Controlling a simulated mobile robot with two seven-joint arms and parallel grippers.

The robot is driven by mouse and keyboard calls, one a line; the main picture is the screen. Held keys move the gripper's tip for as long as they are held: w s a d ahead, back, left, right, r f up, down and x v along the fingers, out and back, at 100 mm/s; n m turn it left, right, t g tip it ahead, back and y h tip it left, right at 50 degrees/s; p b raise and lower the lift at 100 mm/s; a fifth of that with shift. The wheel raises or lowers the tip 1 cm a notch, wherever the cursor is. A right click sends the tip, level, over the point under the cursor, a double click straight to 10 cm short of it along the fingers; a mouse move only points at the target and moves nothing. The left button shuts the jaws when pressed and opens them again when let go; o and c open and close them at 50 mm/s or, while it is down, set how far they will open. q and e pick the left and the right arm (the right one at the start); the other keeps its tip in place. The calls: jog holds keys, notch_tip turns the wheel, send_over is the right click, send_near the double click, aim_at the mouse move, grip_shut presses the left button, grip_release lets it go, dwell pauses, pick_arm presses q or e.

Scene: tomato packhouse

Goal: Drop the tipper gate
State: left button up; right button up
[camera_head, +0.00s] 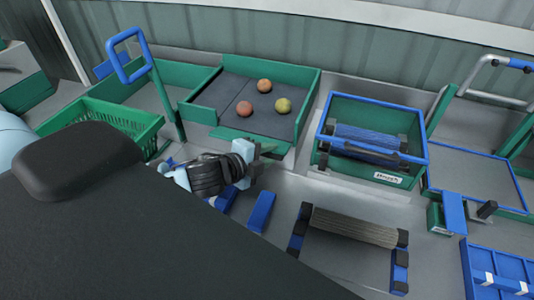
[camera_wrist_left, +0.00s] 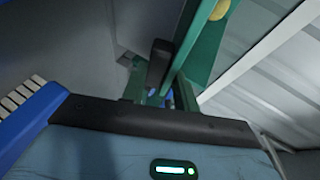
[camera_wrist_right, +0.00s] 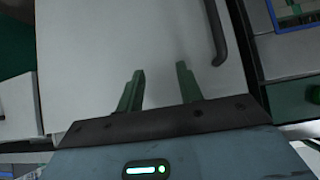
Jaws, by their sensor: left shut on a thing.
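The tipper is a dark tray with green walls (camera_head: 311,95) at the back centre, holding two red tomatoes (camera_head: 264,86) and a yellow-green one (camera_head: 283,106). A low green gate (camera_head: 240,134) runs along its front edge and looks upright. My left gripper (camera_head: 258,152) is at this front edge. In the left wrist view my left fingers (camera_wrist_left: 158,94) close around a dark handle (camera_wrist_left: 158,62) beside a green wall; its lower end is hidden. My right gripper (camera_wrist_right: 158,85) is open and empty over a pale surface; it does not show in the head view.
A green crate (camera_head: 110,118) and a blue-handled lever (camera_head: 128,55) stand left. A blue-rimmed green bin (camera_head: 375,103) with a roller stands right of the tipper. A brush roller (camera_head: 354,227) lies in front. A dark curved bar (camera_wrist_right: 216,35) is near my right gripper.

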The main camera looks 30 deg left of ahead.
pick_arm(q)
jog(key=shift+s+f, duration=0.1)
jog(key=shift+f, duration=0.35)
jog(key=o, duration=0.6)
jog(key=shift+o, duration=0.8)
jog(key=shift+r, duration=0.3)
jog(key=v, duration=0.7)
jog(key=shift+s, duration=0.3)
jog(key=shift+a, duration=0.1)
